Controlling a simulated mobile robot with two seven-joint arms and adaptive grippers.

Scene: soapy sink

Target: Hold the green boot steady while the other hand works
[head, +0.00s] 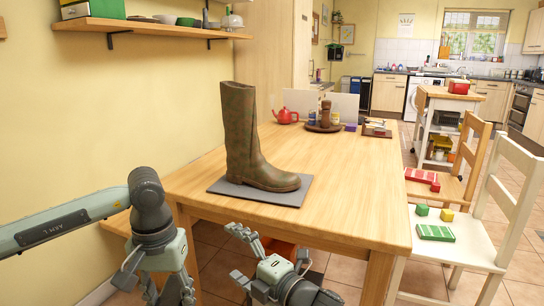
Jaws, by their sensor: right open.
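The green boot (241,135), mottled green and brown, stands upright on a dark grey mat (292,197) near the front left of the wooden table (350,190). Its toe points right. My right gripper (238,258) is open and empty at the bottom centre, in front of the table's near edge and apart from the boot. My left gripper (155,290) hangs at the lower left, in front of the table's left corner, also apart from the boot. Its fingertips run to the bottom of the picture, so its opening is unclear.
A red teapot (285,116) and a round tray (324,128) with a pepper mill stand at the table's far end. Two chairs on the right hold coloured blocks (436,233). A wall shelf (150,27) hangs upper left. The table right of the mat is clear.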

